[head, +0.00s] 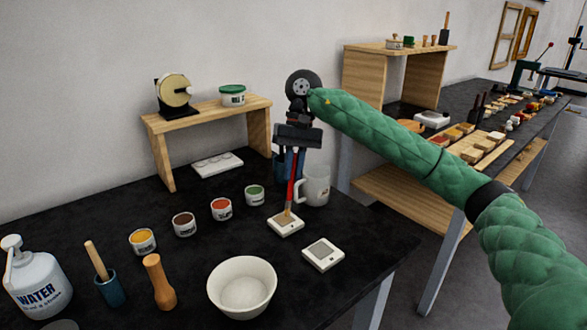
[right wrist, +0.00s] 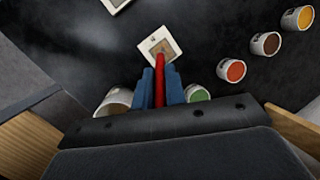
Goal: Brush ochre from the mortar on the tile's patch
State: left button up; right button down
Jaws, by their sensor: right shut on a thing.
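My right gripper (head: 290,165) is shut on a red-handled brush (head: 290,190) that points down. In the right wrist view the red handle (right wrist: 159,88) sits between the blue fingers (right wrist: 161,88). The brush's tan bristles are over a white tile (head: 285,229) with a tan-brown patch; I cannot tell if they touch it. That tile also shows in the right wrist view (right wrist: 147,50). A second white tile (head: 322,254) with a grey patch lies in front right. A blue vessel (head: 111,291) with a wooden stick, perhaps the mortar, stands at the left. My left gripper is not in view.
Pots of yellow (head: 142,241), brown (head: 184,224), red (head: 221,209) and green (head: 254,196) stand left of the tiles. A white mug (head: 315,186) is close behind the brush. A white bowl (head: 242,290) and a water bottle (head: 38,283) stand in front.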

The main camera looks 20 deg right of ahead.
jog(key=shift+f+b, duration=0.85)
jog(key=shift+f, duration=0.05)
dwell(0.4)
